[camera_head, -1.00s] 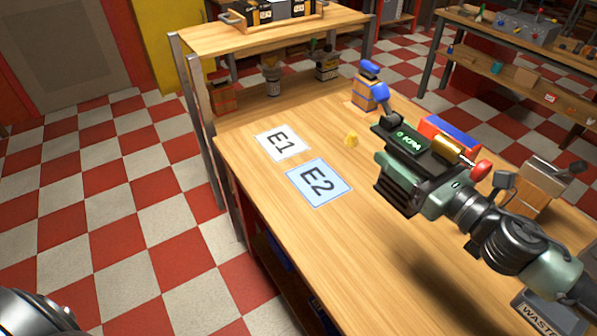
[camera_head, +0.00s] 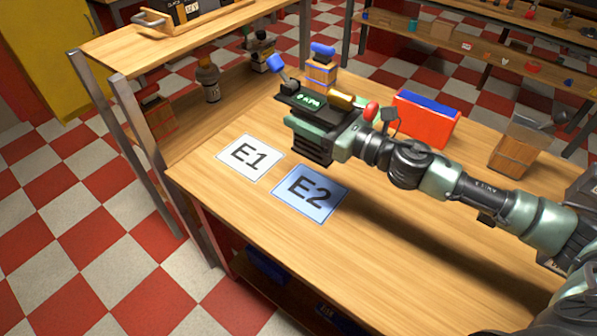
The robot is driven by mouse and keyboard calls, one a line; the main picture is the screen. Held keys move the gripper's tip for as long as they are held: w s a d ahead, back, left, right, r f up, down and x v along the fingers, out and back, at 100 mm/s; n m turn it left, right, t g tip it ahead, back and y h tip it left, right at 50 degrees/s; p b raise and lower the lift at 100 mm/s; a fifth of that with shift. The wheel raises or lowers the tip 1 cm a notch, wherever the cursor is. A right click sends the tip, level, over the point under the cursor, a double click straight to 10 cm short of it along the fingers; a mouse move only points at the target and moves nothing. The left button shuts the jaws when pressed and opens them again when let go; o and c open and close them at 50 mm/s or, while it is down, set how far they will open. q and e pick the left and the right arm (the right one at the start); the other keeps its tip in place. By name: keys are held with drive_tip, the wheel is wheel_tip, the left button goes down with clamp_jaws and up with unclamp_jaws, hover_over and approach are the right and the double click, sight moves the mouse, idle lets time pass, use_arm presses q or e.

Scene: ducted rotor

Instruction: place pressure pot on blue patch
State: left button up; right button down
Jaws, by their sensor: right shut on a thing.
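The blue patch (camera_head: 310,194), marked E2, lies flat and bare on the wooden workbench. My right gripper (camera_head: 298,118) is above the bench, just behind and above the patch, with its arm coming in from the right. It is shut on what I take to be the pressure pot, which is mostly hidden by the gripper. A blue knob (camera_head: 276,64) on a grey neck sticks out at the gripper's far left end. A gold cylinder and a red knob show on top; I cannot tell whether they belong to the pot. My left gripper is out of view.
A white E1 patch (camera_head: 250,157) lies left of the blue patch. A red box with a blue top (camera_head: 425,120) and wooden crates (camera_head: 514,150) stand to the right and behind. A raised shelf (camera_head: 190,35) bounds the bench at the back left. The bench front is clear.

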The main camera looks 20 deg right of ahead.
sight(305, 150)
wheel_tip(305, 150, down, 10)
drive_tip(key=shift+w+f+b, duration=0.1)
drive_tip(key=shift+f+b, duration=0.05)
drive_tip(key=shift+b, duration=0.7)
drive_tip(key=shift+f+b, duration=0.3)
drive_tip(key=shift+f, duration=1.9)
drive_tip(key=shift+f, duration=0.15)
drive_tip(key=c, duration=0.5)
unclamp_jaws()
